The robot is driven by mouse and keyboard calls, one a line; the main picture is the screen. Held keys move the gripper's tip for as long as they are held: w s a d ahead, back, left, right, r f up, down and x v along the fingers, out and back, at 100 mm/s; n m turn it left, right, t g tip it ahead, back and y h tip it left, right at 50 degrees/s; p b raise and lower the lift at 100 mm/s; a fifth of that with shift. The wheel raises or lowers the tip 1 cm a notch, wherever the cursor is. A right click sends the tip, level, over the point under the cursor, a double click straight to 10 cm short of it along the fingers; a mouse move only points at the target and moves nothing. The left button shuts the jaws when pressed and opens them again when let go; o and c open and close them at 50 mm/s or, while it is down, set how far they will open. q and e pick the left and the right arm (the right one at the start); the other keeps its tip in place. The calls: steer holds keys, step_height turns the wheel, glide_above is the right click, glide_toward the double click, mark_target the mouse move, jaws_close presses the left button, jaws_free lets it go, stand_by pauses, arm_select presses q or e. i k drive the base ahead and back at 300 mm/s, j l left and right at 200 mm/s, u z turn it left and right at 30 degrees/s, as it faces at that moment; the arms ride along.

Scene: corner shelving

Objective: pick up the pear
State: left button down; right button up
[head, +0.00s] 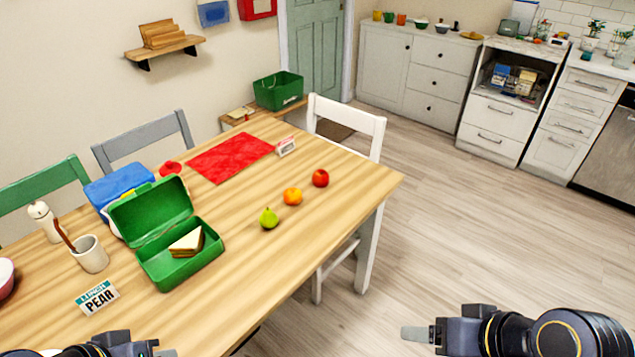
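The green pear (268,219) stands upright on the wooden table (220,290), right of the middle. An orange (292,197) and a red apple (320,178) stand in a row beyond it, up and to the right. My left gripper (160,352) shows at the bottom edge, far below and left of the pear, and is partly cut off. My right gripper (416,333) is at the lower right, over the floor beside the table, well away from the pear. Neither gripper touches the pear. I cannot tell how far either is open.
An open green lunchbox (160,272) with a sandwich (187,243) stands left of the pear. A card reading PEAR (97,297), a cup (91,254) and a red mat (230,157) are also on the table. A white chair (347,120) stands behind. The table in front of the pear is clear.

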mark_target(269, 220)
steer(key=i+l+u, duration=0.2)
steer(key=i+l, duration=0.15)
steer(key=i+l+u, duration=0.2)
steer(key=i+l, duration=0.15)
steer(key=l, duration=0.25)
steer(key=u, duration=1.55)
